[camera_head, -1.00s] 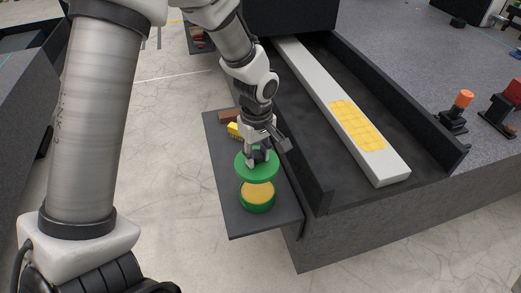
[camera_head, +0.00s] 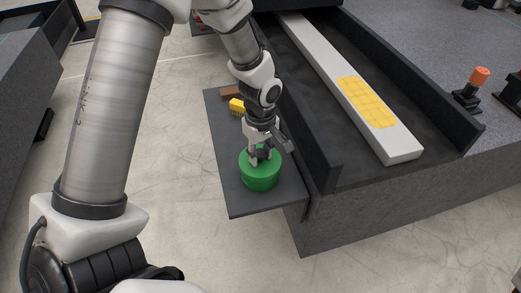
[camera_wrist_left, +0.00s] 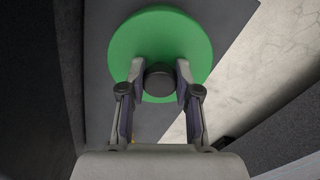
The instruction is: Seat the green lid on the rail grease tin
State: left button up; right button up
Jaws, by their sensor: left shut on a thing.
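The green lid (camera_head: 246,157) is a round disc with a dark knob (camera_wrist_left: 159,77) at its centre. It lies over the top of the green rail grease tin (camera_head: 261,180), which stands on the dark side shelf (camera_head: 248,205). The lid looks level and close on the tin, and the tin's yellow contents are hidden. I cannot tell whether it is fully down. My left gripper (camera_head: 261,157) points down and is shut on the lid's knob; its fingers (camera_wrist_left: 157,88) sit either side of the knob in the left wrist view. My right gripper is not in view.
A yellow brush-like block (camera_head: 237,105) and a brown block (camera_head: 231,92) lie at the shelf's far end. Right of the shelf is a granite bed with a dark raised wall (camera_head: 312,150), a pale bar (camera_head: 402,150) and an orange-topped knob (camera_head: 480,76).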

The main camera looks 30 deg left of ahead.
aim_at(260, 153)
pick_arm(q)
jog(key=shift+f+b, duration=0.45)
jog(key=shift+f, duration=0.3)
dwell(0.7)
jog(key=o, duration=1.1)
jog(key=shift+r, duration=0.1)
notch_tip(260, 153, up, 12)
jog(key=shift+f, duration=0.1)
